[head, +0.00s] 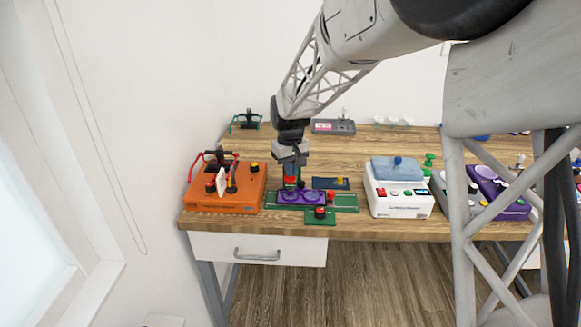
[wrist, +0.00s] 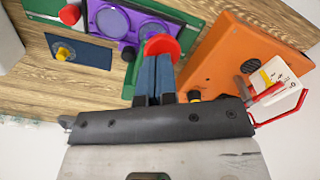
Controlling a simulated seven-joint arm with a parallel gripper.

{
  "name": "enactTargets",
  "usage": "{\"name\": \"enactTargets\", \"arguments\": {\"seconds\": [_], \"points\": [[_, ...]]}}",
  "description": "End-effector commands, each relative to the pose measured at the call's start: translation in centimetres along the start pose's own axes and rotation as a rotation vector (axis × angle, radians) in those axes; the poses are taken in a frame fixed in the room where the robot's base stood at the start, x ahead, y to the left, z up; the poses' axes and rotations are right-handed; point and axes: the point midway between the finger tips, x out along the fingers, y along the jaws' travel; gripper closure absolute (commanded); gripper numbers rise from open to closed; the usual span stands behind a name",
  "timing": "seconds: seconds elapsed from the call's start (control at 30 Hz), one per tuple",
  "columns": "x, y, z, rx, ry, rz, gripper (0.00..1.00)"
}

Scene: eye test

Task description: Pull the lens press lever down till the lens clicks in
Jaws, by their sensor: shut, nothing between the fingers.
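A green press base (head: 345,203) stands near the table's front edge, with a purple frame (head: 288,196) on it. The frame has two round lens openings, which also show in the wrist view (wrist: 143,27); whether a lens is seated in them I cannot tell. A red lever knob (wrist: 162,46) on a green arm (wrist: 143,68) is at the frame's end. My gripper (wrist: 155,57) is shut and empty, its blue fingertips right at the red knob; contact is unclear. In the head view my gripper (head: 290,186) points down over the press and partly hides the lever.
An orange box (head: 240,199) with red and black parts and a white tag (head: 222,182) stands close on the left. A second red knob (head: 320,212) is on the press's front. A blue plate (head: 330,183) lies behind. A white device (head: 400,200) stands right.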

Motion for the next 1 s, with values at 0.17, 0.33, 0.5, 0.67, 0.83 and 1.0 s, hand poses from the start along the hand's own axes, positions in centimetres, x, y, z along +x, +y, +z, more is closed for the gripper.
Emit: {"name": "enactTargets", "arguments": {"seconds": [0.17, 0.33, 0.5, 0.67, 0.83, 1.0], "points": [[0.2, 0.0, 0.0, 0.000, -0.001, 0.000, 1.00], [0.5, 0.0, 0.0, 0.000, -0.001, 0.000, 1.00], [0.7, 0.0, 0.0, 0.000, -0.001, 0.000, 1.00], [0.9, 0.0, 0.0, 0.000, -0.001, 0.000, 1.00], [1.1, 0.0, 0.0, 0.000, -0.001, 0.000, 1.00], [1.3, 0.0, 0.0, 0.000, 0.000, 0.000, 1.00]]}}
